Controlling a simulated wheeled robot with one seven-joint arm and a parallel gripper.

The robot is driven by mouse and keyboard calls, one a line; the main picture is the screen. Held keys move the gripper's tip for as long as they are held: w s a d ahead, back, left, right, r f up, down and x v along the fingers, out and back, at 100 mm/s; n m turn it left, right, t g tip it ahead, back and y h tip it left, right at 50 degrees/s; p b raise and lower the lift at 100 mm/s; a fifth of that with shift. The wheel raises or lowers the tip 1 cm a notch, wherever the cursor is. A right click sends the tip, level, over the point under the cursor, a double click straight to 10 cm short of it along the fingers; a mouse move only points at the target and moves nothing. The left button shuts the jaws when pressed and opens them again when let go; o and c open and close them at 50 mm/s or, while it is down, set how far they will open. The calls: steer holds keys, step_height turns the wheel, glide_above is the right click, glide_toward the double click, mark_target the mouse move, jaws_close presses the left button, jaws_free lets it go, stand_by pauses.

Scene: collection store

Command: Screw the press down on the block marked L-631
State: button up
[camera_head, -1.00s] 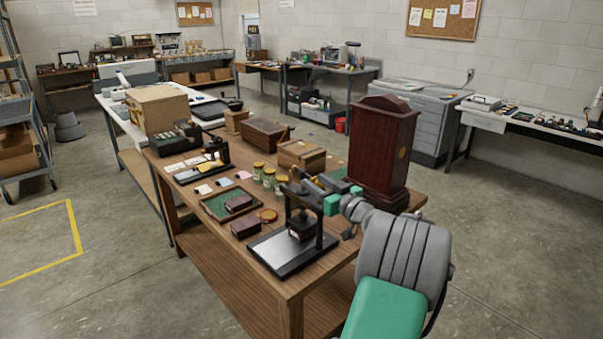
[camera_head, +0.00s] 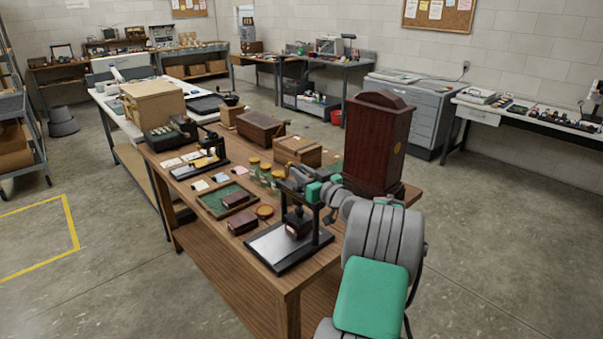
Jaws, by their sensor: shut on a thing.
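I cannot tell whether the screw's foot touches the block. My gripper (camera_head: 298,184) reaches in from the right and is shut on the handle at the top of the press. The fingers and the wrist hide most of the handle.
A tall dark-red wooden case (camera_head: 378,142) stands close behind my wrist. A second black press (camera_head: 212,150) stands farther left. Floor to the left is clear.

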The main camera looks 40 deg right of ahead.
jaws_close()
steer(key=shift+m+h, duration=0.3)
steer(key=shift+h, duration=0.2)
